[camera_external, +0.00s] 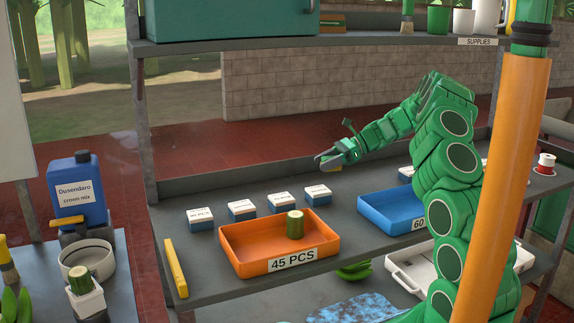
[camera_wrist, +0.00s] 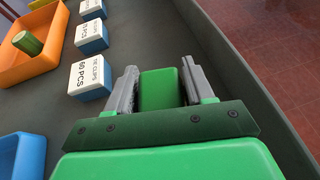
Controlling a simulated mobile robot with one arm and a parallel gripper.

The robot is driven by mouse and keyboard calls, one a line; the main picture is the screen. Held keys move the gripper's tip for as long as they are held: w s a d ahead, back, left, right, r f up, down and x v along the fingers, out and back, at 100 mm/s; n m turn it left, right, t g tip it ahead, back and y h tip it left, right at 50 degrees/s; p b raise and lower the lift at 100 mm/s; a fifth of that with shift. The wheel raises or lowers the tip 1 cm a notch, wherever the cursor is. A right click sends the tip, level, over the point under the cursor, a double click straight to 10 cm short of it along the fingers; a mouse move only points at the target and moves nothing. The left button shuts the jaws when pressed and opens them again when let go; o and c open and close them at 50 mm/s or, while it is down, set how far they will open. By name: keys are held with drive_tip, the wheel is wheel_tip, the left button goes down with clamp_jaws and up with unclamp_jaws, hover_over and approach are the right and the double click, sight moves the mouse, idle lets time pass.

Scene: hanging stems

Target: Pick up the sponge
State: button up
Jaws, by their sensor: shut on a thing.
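My gripper (camera_external: 322,160) is over the back part of the grey shelf, past the row of small boxes. In the wrist view my gripper (camera_wrist: 158,84) has its two grey fingers closed on either side of a green-topped block, the sponge (camera_wrist: 160,90). In the external view a small yellow bit of the sponge (camera_external: 336,168) shows just below the fingers; the rest is hidden by my gripper. I cannot tell whether the sponge touches the shelf.
An orange tray (camera_external: 244,262) labelled 45 PCS holds a green cylinder (camera_external: 295,224). Several small blue-and-white boxes (camera_external: 242,210) stand behind it. A blue tray (camera_external: 376,205) is at right. The shelf's raised back edge (camera_wrist: 225,60) runs close beside my gripper.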

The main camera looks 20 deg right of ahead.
drive_tip(key=s+a+r, duration=0.1)
drive_tip(key=s+r, duration=0.7)
drive_tip(key=s, duration=0.4)
drive_tip(key=shift+s+r, duration=0.35)
drive_tip(key=shift+s, duration=0.05)
drive_tip(key=shift+a, duration=0.1)
idle(0.3)
